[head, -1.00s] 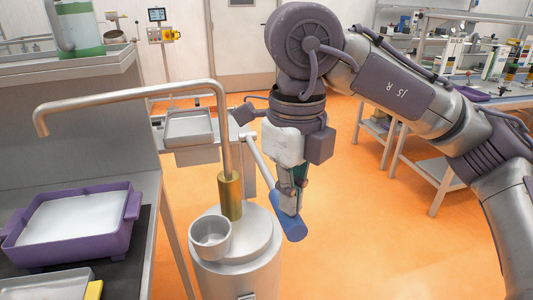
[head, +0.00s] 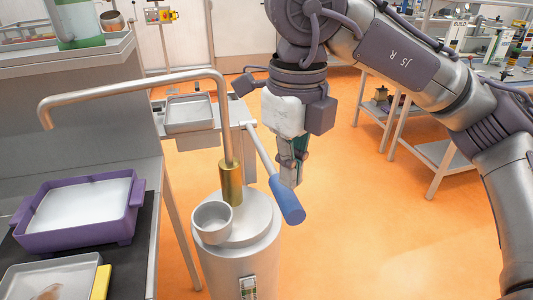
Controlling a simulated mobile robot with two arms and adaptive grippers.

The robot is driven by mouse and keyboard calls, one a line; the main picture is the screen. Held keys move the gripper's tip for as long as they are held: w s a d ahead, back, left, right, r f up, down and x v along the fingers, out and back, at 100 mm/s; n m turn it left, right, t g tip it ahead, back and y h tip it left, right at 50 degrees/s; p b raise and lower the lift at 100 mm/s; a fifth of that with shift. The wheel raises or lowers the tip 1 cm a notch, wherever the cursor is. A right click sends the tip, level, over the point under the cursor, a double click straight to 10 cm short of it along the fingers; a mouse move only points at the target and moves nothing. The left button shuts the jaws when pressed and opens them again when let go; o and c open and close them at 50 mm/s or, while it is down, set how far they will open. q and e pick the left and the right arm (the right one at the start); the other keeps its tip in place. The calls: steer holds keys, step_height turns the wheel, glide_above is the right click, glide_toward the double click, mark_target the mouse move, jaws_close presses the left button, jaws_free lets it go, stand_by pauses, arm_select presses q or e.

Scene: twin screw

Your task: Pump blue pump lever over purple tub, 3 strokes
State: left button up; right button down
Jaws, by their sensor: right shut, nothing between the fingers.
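The pump lever has a grey rod and a blue handle (head: 287,200), angled down to the right of the pump. The pump (head: 240,262) is a grey cylinder with a brass collar (head: 230,184) and a long bent spout (head: 140,84) reaching left. The purple tub (head: 78,232), with a white inside, stands on the dark counter at the left; the spout's end is above and behind it in the picture. My right gripper (head: 293,183) points down just behind the blue handle, which partly overlaps its fingertips. It is shut; whether it touches the handle I cannot tell. My left gripper is not in view.
A small grey cup (head: 212,221) sits on the pump's top. A tray (head: 45,280) with a yellow item (head: 103,282) lies in front of the tub. A metal pan (head: 190,112) is on a stand behind.

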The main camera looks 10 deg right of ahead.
steer(key=shift+r, duration=0.1)
step_height(320, 180, up, 5)
steer(key=p, duration=0.4)
stand_by(0.4)
